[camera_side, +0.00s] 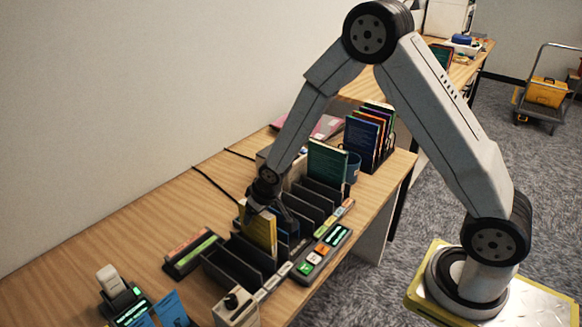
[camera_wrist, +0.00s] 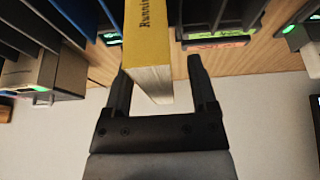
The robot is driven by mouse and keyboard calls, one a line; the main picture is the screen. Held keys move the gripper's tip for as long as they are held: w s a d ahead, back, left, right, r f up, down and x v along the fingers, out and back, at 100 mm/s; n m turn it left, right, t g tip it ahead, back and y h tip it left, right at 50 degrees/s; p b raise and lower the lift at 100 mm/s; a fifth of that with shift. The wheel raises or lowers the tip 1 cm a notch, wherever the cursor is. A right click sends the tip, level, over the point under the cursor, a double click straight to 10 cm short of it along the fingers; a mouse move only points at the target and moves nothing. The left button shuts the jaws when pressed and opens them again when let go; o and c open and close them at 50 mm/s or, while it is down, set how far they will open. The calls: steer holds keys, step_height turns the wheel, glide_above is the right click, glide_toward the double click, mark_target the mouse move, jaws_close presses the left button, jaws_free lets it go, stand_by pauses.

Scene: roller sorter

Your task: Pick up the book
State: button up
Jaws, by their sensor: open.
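The book is yellow (camera_side: 259,230) with a dark title on its spine and stands upright in a slot of the black sorter rack (camera_side: 222,269). In the wrist view the yellow book (camera_wrist: 146,45) shows its spine and pale page edges. My gripper (camera_side: 268,206) is above the rack at the book's top. In the wrist view my gripper (camera_wrist: 158,82) is open, with one finger on each side of the book's near end. A gap shows on the right side; the left finger is very close to the book, and I cannot tell whether it touches.
A blue book (camera_wrist: 82,14) stands close beside the yellow one. A green book (camera_side: 327,162) stands farther back in the rack. Several books (camera_side: 370,137) fill a holder behind, near a blue cup (camera_side: 353,167). A button panel (camera_side: 323,253) lines the rack's front. The left table surface is partly clear.

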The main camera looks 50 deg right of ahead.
steer(key=shift+f, duration=0.2)
stand_by(0.3)
jaws_close()
stand_by(1.4)
